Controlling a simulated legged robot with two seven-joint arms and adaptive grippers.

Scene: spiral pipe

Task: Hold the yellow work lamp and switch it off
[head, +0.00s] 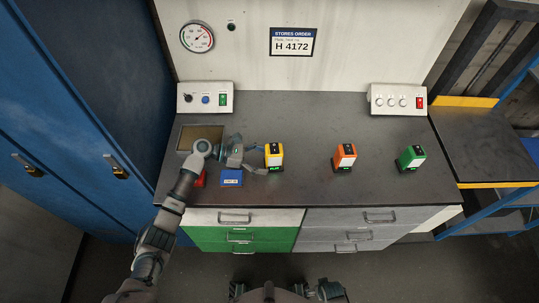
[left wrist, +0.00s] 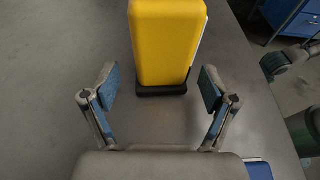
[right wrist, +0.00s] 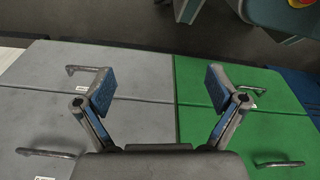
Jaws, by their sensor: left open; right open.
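The yellow work lamp (head: 274,154) stands upright on the grey worktop, on a dark base, with a dark top panel and a green-lit patch low on its front. My left gripper (head: 260,158) is open just left of it, its fingers pointing at the lamp. In the left wrist view the lamp (left wrist: 167,40) stands straight ahead, slightly beyond the open fingertips (left wrist: 158,84), with no clear contact. The switch cannot be made out. My right gripper (right wrist: 158,82) is open and empty above the drawer fronts, away from the lamp.
An orange lamp (head: 344,156) and a green lamp (head: 411,158) stand farther right on the worktop (head: 310,125). A blue box (head: 232,178), a red object (head: 200,179) and a recessed tray (head: 187,137) lie near my left arm. Two control boxes (head: 205,98) (head: 398,99) stand along the back.

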